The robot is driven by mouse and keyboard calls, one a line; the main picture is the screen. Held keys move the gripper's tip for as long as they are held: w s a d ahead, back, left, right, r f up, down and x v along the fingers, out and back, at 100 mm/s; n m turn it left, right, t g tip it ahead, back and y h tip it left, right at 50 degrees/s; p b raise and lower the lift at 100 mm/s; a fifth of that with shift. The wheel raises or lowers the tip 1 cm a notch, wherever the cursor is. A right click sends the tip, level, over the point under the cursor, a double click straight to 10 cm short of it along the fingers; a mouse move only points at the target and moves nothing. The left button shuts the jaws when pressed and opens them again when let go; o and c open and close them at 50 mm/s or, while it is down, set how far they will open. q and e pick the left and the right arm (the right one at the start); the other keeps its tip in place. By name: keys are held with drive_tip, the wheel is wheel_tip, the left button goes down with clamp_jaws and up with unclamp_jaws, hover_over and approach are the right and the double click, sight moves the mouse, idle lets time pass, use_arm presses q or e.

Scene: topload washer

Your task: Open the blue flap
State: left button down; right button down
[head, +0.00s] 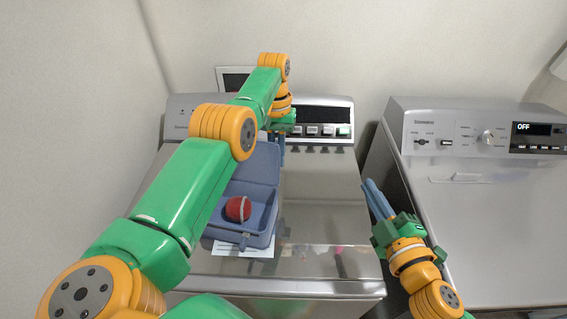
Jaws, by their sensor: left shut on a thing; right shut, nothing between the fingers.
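A blue box (258,239) sits on top of the left washer, with its inside showing. Its blue flap (262,166) is raised at the far side of the box, leaning back from the opening. My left gripper (278,145) is at the upper right edge of the flap and is shut on it; its fingertips are partly hidden by my arm. A red ball (238,208) lies inside the box. My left arm covers the left part of the box and flap. My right gripper (375,196) is shut and empty, to the right of the box near the washer's right edge.
The left washer's (321,215) metallic top is clear right of the box. A white paper (232,250) lies under the box's front. A control panel (325,115) runs along the back. A second machine (494,215) stands to the right, across a narrow gap.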

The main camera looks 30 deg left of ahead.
use_arm(q)
drive_tip(key=shift+f, duration=0.1)
use_arm(e)
drive_tip(key=s+a+r+n+g+y, duration=0.2)
drive_tip(key=s+a+n+g+y, duration=0.25)
drive_tip(key=s+a+n, duration=0.5)
approach(274, 154)
drive_tip(key=s+a, duration=0.1)
drive_tip(key=a, duration=0.2)
use_arm(q)
drive_tip(key=shift+w+a, duration=0.1)
use_arm(e)
drive_tip(key=w+a, duration=0.1)
drive_tip(key=w+a+g, duration=0.1)
drive_tip(key=w, duration=0.1)
drive_tip(key=shift+a+r+n, duration=0.1)
drive_tip(key=shift+n, duration=0.25)
drive_tip(key=shift+w+a+h, duration=0.1)
drive_tip(key=shift+w+h, duration=0.15)
drive_tip(key=shift+w, duration=0.1)
